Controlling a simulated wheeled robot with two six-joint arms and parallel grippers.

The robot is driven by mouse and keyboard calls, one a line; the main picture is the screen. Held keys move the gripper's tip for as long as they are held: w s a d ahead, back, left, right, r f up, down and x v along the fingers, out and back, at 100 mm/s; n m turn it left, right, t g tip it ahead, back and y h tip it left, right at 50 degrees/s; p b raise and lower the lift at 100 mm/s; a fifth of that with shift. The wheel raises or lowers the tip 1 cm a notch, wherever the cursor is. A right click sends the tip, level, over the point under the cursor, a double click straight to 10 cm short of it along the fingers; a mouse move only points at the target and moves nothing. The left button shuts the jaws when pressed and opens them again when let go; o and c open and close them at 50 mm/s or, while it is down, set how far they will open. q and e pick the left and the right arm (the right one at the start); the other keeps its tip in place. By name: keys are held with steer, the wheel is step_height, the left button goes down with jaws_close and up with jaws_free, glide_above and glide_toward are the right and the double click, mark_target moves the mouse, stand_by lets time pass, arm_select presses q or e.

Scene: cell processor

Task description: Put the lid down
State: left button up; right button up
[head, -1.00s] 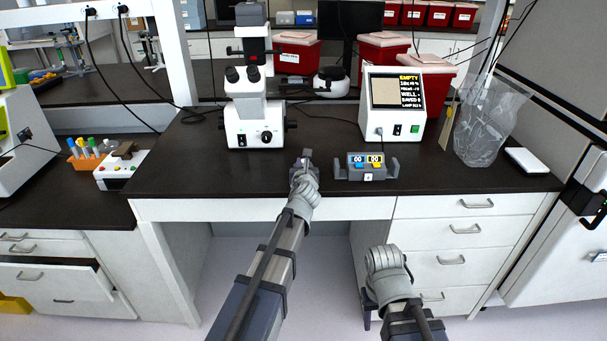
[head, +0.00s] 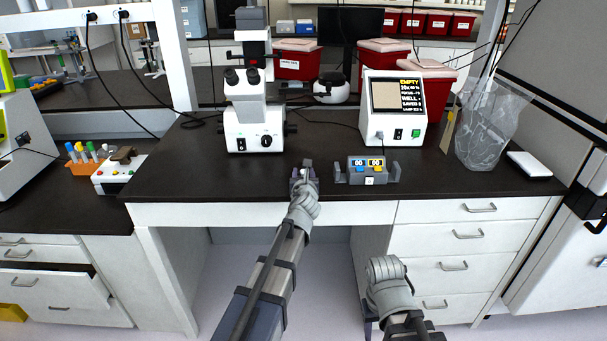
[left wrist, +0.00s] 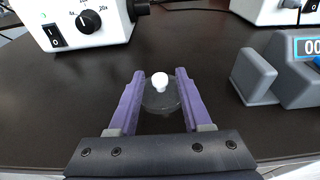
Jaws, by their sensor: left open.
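The lid (left wrist: 160,94) is a clear round disc with a white knob, seen in the left wrist view. It lies at the dark bench top, between the two purple fingers of my left gripper (left wrist: 159,100). The fingers are apart, one on each side of the lid; I cannot tell whether they touch its rim. In the head view my left gripper (head: 304,174) is low over the front of the bench, and the lid is too small to make out. My right arm hangs in front of the drawers, and its jaws cannot be made out.
A white box with a screen (head: 393,108) and a clear bag (head: 490,125) stand farther right. The bench left of the gripper is clear.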

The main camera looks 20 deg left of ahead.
arm_select(q)
steer(key=shift+r, duration=0.25)
steer(key=p+v, duration=0.2)
steer(key=v, duration=1)
steer(key=shift+f+p, duration=0.15)
steer(key=shift+p, duration=0.25)
steer(key=s+d+f+n+g, duration=0.4)
steer(key=s+f+n+g, duration=0.55)
steer(key=n, duration=0.75)
steer(key=s+d+f+n+g+h, duration=0.1)
steer(key=s+d+f+n+g, duration=0.1)
steer(key=s+n, duration=0.4)
steer(key=s+d+f+n+g+h, duration=0.2)
steer(key=s+d+f+n, duration=0.3)
steer(key=s, duration=0.4)
steer(key=shift+s+d+f+n+g, duration=0.3)
steer(key=shift+d+n+g, duration=0.2)
steer(key=shift+d+g, duration=0.4)
